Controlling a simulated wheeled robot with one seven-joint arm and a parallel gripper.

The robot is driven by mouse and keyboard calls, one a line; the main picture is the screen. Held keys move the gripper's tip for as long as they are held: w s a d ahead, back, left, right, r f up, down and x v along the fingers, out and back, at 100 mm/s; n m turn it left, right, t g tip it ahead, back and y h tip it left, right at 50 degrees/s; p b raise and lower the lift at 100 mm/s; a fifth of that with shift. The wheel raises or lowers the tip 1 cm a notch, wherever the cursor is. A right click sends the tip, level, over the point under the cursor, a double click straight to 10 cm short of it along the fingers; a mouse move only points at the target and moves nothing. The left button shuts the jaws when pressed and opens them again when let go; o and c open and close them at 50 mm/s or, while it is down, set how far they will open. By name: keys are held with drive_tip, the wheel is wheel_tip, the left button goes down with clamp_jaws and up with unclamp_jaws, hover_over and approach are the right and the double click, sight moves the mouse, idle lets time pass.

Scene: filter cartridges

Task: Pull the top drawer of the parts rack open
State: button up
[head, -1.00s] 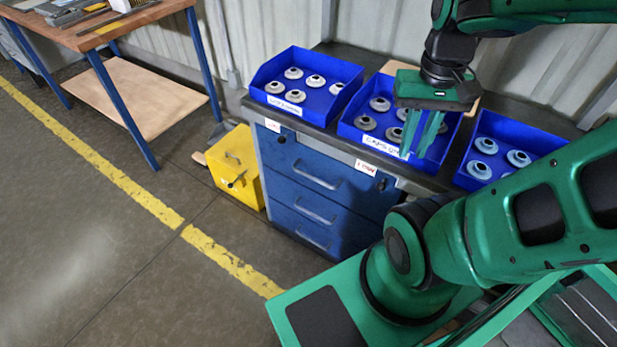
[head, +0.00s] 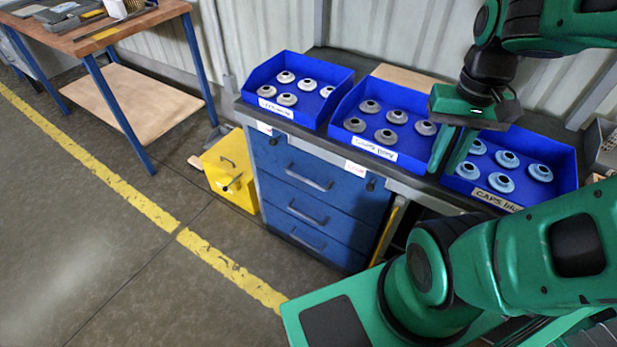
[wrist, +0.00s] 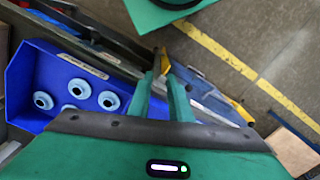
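The parts rack is a blue cabinet (head: 325,200) under the dark bench top, with drawers stacked one above another. Its top drawer (head: 285,160) is closed, flush with the drawers below, and has a grey bar handle (head: 308,178). My gripper (head: 443,172) is to the right of the drawer and higher, by the bench's front edge between the middle and right bins. Its fingers point down, apart and empty. In the wrist view a gap shows between the fingertips (wrist: 161,76). The drawer handle cannot be made out there.
Blue bins of round caps stand on the bench: left (head: 315,120), middle (head: 345,142) and right (head: 560,165). A yellow box (head: 232,180) sits on the floor left of the cabinet. A wooden workbench (head: 100,30) is at the far left. Floor before the drawers is clear.

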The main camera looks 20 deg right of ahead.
drive_tip(key=w+a+f+n+t+h, duration=0.1)
drive_tip(key=w+a+f+n, duration=0.15)
drive_tip(key=w+a, duration=0.5)
drive_tip(key=w+a+f+n+t, duration=0.15)
drive_tip(key=w+a+n, duration=0.3)
drive_tip(key=w, duration=0.65)
drive_tip(key=n+t+h, duration=0.7)
drive_tip(key=h, duration=0.5)
approach(302, 178)
drive_tip(key=x, duration=1)
drive_tip(key=shift+w+d+f, duration=0.15)
drive_tip(key=shift+w+f, duration=0.05)
drive_tip(key=shift+f, duration=0.15)
